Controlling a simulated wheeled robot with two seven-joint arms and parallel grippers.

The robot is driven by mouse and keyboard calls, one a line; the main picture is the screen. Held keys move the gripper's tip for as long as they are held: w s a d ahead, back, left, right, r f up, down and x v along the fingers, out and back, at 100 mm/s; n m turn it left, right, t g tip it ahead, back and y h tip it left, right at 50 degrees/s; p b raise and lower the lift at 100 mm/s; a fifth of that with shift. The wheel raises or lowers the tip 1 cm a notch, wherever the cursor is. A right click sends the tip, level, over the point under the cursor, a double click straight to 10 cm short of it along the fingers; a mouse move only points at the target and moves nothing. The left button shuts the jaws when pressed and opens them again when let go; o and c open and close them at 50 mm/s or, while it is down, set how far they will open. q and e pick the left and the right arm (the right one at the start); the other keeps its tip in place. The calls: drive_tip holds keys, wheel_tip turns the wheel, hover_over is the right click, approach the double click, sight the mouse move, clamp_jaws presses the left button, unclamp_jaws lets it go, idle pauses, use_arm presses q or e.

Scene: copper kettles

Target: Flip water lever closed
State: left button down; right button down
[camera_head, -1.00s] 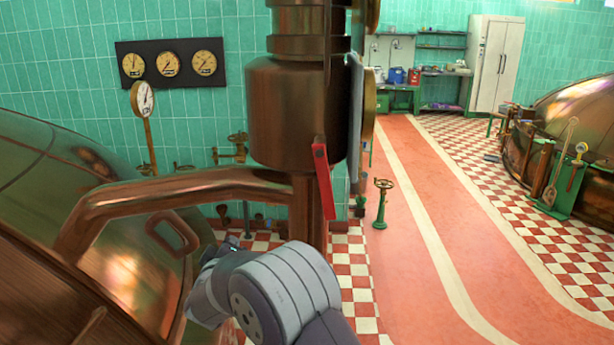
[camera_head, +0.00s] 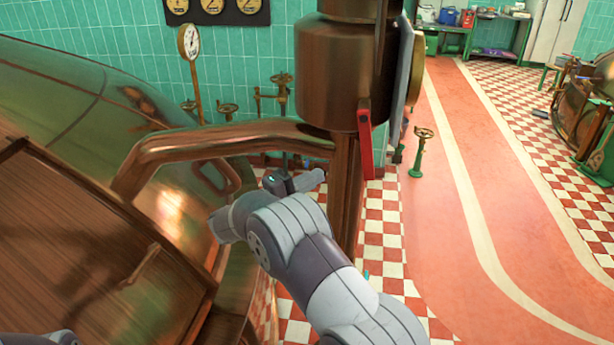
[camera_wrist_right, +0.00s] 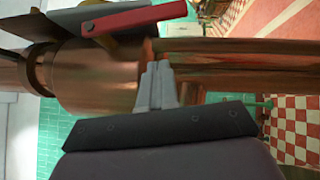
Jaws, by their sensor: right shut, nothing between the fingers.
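The red lever (camera_head: 366,143) hangs nearly upright on the right side of the copper cylinder (camera_head: 340,70) in the head view. In the right wrist view the red lever (camera_wrist_right: 125,20) lies across the top, beyond my fingertips. My right gripper (camera_head: 316,177) is just left of the vertical copper pipe and below the lever's level in the head view, apart from the lever. In the wrist view its fingers (camera_wrist_right: 157,70) are together and empty, in front of the copper pipe (camera_wrist_right: 230,65). I cannot tell whether they touch the pipe. My left gripper is not in view.
A bent copper pipe (camera_head: 220,138) runs above my right forearm from the large copper kettle (camera_head: 70,100). Valve wheels and a gauge (camera_head: 189,42) stand by the green tiled wall. A green valve stand (camera_head: 421,150) is on the red floor, which is open to the right.

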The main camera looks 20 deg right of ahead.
sight(367, 147)
drive_tip(key=s+p+x, duration=0.2)
drive_tip(key=p+x, duration=0.2)
drive_tip(key=x, duration=0.4)
drive_tip(key=shift+s+d+r, duration=0.2)
drive_tip(key=shift+s+d, duration=0.15)
drive_tip(key=shift+d, duration=0.05)
